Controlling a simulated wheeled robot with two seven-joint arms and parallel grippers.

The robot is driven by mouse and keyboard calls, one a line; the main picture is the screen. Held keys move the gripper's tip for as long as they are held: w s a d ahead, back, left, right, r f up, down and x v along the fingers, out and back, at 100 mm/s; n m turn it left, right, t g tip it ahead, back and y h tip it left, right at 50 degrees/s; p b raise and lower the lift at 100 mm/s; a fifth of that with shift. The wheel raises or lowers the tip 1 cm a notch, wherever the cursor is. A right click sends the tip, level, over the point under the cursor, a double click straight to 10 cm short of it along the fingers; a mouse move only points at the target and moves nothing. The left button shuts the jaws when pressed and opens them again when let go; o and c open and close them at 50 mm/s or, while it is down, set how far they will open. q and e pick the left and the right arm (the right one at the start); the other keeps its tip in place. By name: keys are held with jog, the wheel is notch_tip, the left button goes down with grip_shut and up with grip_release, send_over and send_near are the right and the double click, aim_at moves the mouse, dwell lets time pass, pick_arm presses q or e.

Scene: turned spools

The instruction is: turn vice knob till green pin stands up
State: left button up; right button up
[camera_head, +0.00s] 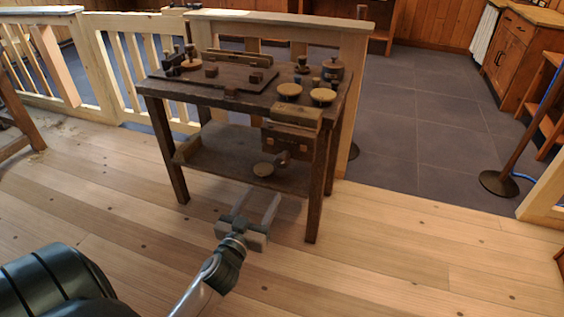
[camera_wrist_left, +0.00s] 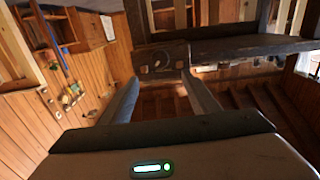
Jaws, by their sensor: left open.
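A wooden vice (camera_head: 291,128) is mounted at the front right corner of a dark wooden workbench (camera_head: 200,90). In the left wrist view the vice's block (camera_wrist_left: 150,68) and a dark round part that looks like the knob (camera_wrist_left: 159,57) show beyond the gap between the open fingers (camera_wrist_left: 160,78). I cannot make out a green pin. My right gripper is not in view.
Several turned pieces, round discs (camera_head: 323,95) and small blocks stand on the bench top. The bench has a lower shelf (camera_head: 240,150) and legs near my gripper. A pale railing (camera_head: 130,60) runs behind. The plank floor in front is clear.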

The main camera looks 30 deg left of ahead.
aim_at(280, 164)
pick_arm(q)
jog(key=x, duration=1.7)
jog(key=shift+w+d+b, duration=0.1)
jog(key=shift+b, duration=0.2)
jog(key=c, duration=1)
